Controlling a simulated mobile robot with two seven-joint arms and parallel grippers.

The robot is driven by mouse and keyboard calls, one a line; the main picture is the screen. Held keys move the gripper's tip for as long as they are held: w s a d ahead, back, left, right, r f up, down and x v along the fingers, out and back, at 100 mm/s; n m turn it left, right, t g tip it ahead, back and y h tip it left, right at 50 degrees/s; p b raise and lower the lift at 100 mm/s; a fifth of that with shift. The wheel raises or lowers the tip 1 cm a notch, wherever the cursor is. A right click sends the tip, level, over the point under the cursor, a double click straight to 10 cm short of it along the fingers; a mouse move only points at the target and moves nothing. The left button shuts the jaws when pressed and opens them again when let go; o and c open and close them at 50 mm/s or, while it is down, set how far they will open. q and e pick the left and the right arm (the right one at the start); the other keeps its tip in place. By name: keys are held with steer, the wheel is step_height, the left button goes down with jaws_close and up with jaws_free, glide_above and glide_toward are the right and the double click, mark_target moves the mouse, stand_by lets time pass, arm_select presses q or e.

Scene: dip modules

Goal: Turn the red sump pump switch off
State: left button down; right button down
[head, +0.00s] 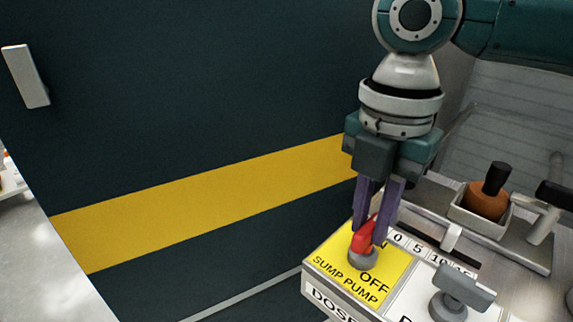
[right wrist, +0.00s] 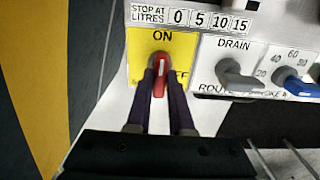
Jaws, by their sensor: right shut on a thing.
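The red sump pump switch (head: 363,237) stands on a yellow plate (head: 325,267) marked OFF and SUMP PUMP in the head view. My right gripper (head: 371,232) reaches down from above and is shut on the red handle, with one finger on each side. In the right wrist view the red handle (right wrist: 160,82) shows between the two dark fingers (right wrist: 160,74), its white stripe running up towards the ON label. The OFF label is partly hidden behind a finger there. My left gripper is not in view.
A grey lever (head: 462,288) stands right of the switch; the wrist view shows a grey DRAIN lever (right wrist: 240,76) and a blue lever (right wrist: 298,86). A dark wall with a yellow stripe (head: 200,198) is at the left.

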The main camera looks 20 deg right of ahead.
steer(key=shift+r+p, duration=0.1)
steer(key=shift+p, duration=0.25)
steer(key=m+p, duration=0.8)
steer(key=p, duration=0.3)
steer(key=shift+a+r, duration=0.1)
steer(key=shift+r, duration=0.05)
steer(key=shift+m+p, duration=0.3)
steer(key=shift+m, duration=0.1)
steer(key=m+p, duration=0.3)
steer(key=m, duration=0.1)
steer(key=shift+m, duration=0.3)
steer(key=shift+f+m+p, duration=0.2)
steer(key=shift+m+p, duration=0.65)
steer(key=shift+m, duration=1.35)
steer(key=c, duration=0.8)
jaws_free()
